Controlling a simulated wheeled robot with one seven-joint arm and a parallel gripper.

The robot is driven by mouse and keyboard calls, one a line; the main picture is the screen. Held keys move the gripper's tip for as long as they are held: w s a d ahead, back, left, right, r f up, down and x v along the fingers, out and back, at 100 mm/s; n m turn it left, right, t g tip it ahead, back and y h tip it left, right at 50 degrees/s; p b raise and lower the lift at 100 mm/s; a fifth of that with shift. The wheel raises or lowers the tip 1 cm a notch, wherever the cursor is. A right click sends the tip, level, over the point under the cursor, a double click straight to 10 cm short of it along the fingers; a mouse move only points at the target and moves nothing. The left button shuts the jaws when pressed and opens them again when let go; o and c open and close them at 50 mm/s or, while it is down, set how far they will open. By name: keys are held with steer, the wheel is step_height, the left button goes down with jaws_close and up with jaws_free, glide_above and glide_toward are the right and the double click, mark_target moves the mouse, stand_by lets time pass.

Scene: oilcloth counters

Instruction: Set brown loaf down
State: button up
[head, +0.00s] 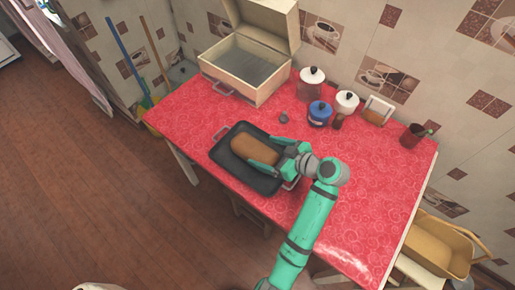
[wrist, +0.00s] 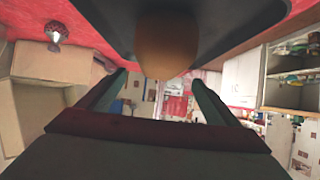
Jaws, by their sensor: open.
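The brown loaf (head: 254,150) lies in a dark roasting pan (head: 228,164) with metal handles on the red counter. My gripper (head: 277,150) is at the right end of the loaf, over the pan, with its fingers apart. In the wrist view the loaf (wrist: 165,50) shows at top centre, beyond and between the two open fingertips (wrist: 158,78). The dark pan (wrist: 100,12) fills the top of that view. The loaf looks to rest in the pan; whether a finger touches it I cannot tell.
An open cream bread box (head: 240,82) stands at the back left. The counter's front right (head: 350,235) is clear beside my arm.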

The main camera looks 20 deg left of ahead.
steer(key=v, duration=0.6)
stand_by(0.4)
steer(key=shift+d, duration=0.15)
